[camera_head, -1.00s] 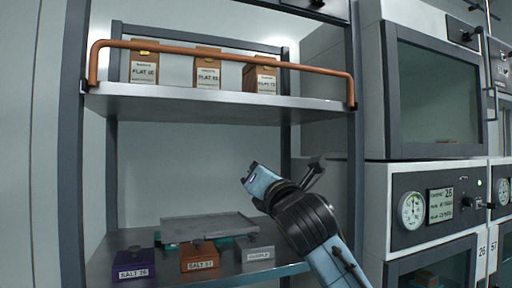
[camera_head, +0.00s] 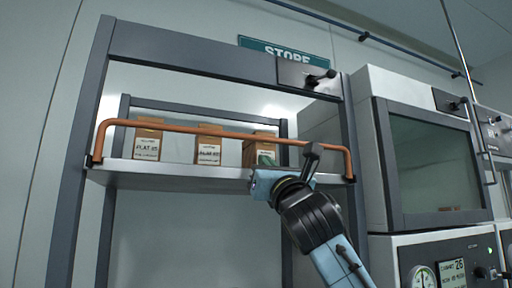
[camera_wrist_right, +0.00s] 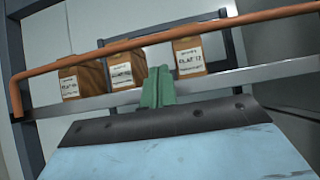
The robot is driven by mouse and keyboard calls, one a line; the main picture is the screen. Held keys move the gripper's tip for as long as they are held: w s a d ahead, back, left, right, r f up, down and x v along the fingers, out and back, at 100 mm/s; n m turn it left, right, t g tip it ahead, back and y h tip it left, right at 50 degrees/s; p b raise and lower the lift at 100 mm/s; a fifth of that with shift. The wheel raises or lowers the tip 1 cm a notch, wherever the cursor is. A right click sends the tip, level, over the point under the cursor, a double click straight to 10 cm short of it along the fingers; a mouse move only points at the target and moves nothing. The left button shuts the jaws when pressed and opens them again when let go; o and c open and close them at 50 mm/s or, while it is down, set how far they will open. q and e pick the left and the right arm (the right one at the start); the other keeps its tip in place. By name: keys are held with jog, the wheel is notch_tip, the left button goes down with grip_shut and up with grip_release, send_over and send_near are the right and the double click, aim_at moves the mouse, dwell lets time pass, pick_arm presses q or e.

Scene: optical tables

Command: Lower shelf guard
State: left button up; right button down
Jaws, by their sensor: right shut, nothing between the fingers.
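The shelf guard (camera_head: 222,132) is a copper-coloured bar with bent ends, standing raised along the front edge of the upper shelf (camera_head: 215,179). It also shows in the right wrist view (camera_wrist_right: 110,46), crossing in front of the boxes. My right gripper (camera_head: 265,160) is just below the bar near its right part, in front of the shelf edge. Its green fingers (camera_wrist_right: 157,88) are together and empty, and the bar looks apart from them. My left gripper is in neither view.
Three brown labelled boxes, left (camera_head: 148,144), middle (camera_head: 209,149) and right (camera_head: 260,148), stand on the shelf behind the bar. A latch handle (camera_head: 308,76) is on the frame's top beam. A glass-fronted cabinet (camera_head: 435,165) stands to the right. Space below the shelf's left half looks clear.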

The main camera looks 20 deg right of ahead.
jog(key=p+x, duration=0.3)
jog(key=x, duration=0.5)
jog(key=shift+s+d+f, duration=0.1)
